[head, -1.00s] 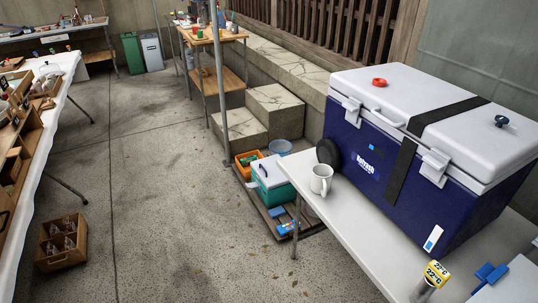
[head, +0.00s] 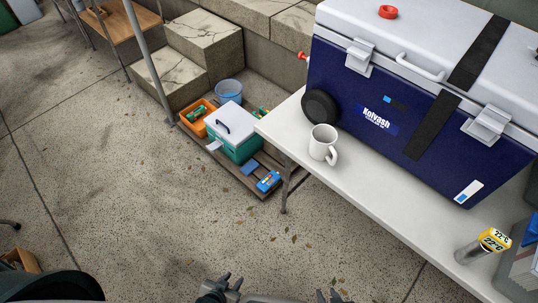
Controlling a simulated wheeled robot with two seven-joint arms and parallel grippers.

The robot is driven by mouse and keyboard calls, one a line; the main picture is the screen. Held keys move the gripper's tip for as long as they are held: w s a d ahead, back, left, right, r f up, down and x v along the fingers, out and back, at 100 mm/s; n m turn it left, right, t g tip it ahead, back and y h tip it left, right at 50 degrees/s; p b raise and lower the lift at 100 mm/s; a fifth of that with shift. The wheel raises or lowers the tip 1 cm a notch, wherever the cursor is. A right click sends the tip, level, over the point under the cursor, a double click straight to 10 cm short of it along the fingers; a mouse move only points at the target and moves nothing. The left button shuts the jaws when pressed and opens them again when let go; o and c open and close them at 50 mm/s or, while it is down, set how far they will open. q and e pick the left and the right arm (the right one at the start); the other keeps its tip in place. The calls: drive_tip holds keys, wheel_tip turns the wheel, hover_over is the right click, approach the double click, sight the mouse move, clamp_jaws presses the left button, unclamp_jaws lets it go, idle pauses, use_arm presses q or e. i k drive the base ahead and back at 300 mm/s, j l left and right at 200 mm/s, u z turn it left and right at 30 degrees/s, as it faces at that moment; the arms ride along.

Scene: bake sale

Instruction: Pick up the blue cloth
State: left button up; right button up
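No cloth can be made out for certain. A small flat blue item (head: 268,181) lies at the front of the low wooden platform, and a blue piece (head: 251,167) lies beside it; I cannot tell whether either is cloth. Another blue thing (head: 531,232) is cut off at the right edge, on the table. My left gripper (head: 228,283) shows at the bottom edge, its fingertips apart and nothing between them. My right gripper (head: 328,296) is to its right, mostly cut off, with its fingertips also apart. Both are well short of the blue items in the picture.
A teal box (head: 238,140), orange crate (head: 197,118) and blue bucket (head: 229,91) stand on the platform. The concrete floor at centre left is clear.

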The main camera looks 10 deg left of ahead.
sight(250, 167)
drive_tip(key=i+j+z, duration=0.25)
drive_tip(key=j, duration=0.45)
drive_tip(key=j+z, duration=0.25)
drive_tip(key=j, duration=0.4)
